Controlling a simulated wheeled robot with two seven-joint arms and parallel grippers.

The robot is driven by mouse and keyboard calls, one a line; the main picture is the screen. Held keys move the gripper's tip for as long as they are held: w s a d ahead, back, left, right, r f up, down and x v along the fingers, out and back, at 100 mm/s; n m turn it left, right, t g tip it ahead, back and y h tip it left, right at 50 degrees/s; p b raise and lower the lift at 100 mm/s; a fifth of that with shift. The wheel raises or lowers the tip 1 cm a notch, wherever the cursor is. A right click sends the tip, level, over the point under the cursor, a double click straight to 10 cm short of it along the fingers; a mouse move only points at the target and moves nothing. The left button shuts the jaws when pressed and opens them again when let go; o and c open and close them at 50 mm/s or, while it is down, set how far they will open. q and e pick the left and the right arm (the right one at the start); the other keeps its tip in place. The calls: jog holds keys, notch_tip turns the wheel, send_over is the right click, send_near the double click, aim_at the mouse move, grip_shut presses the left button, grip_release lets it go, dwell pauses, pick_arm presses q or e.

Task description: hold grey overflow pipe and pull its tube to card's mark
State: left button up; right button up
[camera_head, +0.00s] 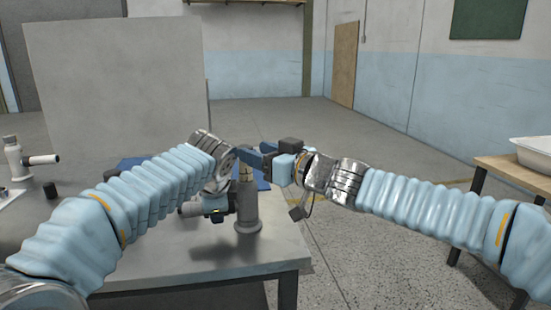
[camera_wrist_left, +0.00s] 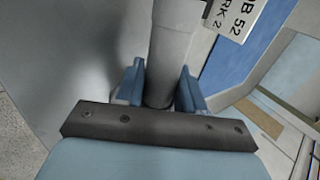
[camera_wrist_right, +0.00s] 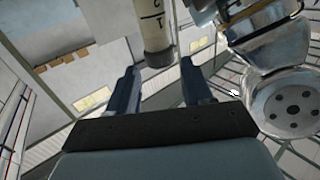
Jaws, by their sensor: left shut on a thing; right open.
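The grey overflow pipe (camera_head: 247,208) stands upright on the grey table, with a side outlet toward the left. My left gripper (camera_head: 224,204) is shut on it; in the left wrist view the grey pipe (camera_wrist_left: 160,85) runs between the blue fingers. The pale tube (camera_wrist_right: 152,22), with dark marks and letters and a dark end, shows in the right wrist view. My right gripper (camera_head: 252,156) is open near the tube's top; the tube's end appears between its fingers, contact unclear. The white card (camera_wrist_left: 236,16) shows partly in the left wrist view, reading "B 52" and "RK 2".
Another grey pipe fitting (camera_head: 16,160) stands at the table's far left. A large grey panel (camera_head: 120,80) rises behind the table. A wooden table (camera_head: 510,172) with a white tray (camera_head: 537,150) is at the right. Open floor lies between the tables.

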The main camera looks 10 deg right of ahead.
jog(key=v, duration=0.5)
pick_arm(q)
jog(key=o, duration=1.2)
jog(key=shift+r, duration=0.1)
